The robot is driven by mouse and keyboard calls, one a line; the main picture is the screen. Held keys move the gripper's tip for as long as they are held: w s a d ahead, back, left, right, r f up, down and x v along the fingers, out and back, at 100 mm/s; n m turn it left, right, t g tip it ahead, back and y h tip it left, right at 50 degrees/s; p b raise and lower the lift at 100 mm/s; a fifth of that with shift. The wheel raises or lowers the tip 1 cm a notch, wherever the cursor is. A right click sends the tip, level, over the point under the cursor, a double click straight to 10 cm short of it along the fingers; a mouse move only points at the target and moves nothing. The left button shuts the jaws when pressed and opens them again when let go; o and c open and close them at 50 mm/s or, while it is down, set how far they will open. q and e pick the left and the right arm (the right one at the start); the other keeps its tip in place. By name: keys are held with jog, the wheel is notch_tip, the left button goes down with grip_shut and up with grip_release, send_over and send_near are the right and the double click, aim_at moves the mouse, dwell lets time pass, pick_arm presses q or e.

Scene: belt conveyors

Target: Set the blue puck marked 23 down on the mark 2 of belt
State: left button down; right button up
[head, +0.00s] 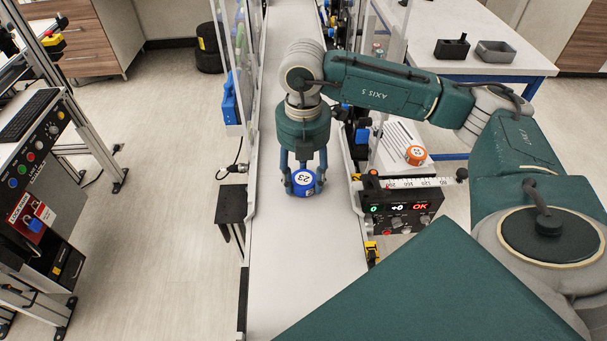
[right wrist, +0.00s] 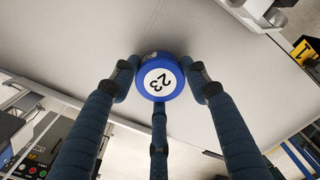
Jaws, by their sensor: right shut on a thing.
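The blue puck (head: 303,183) has a white top marked 23. My right gripper (head: 303,178) is shut on it from above, over the light grey belt (head: 290,263). In the right wrist view the blue puck (right wrist: 162,79) sits between the blue fingers of my right gripper (right wrist: 160,85). I cannot tell whether the puck touches the belt or is held just above it. The mark 2 is not visible on the belt. My left gripper is not in view.
A control box (head: 398,210) with a lit display and a ruler stands at the belt's right edge. A clear guard (head: 228,70) lines the far left edge. The near belt is clear.

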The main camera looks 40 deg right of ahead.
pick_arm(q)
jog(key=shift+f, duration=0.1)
pick_arm(e)
jog(key=o, duration=0.7)
jog(key=shift+f, duration=0.15)
jog(key=o, duration=0.5)
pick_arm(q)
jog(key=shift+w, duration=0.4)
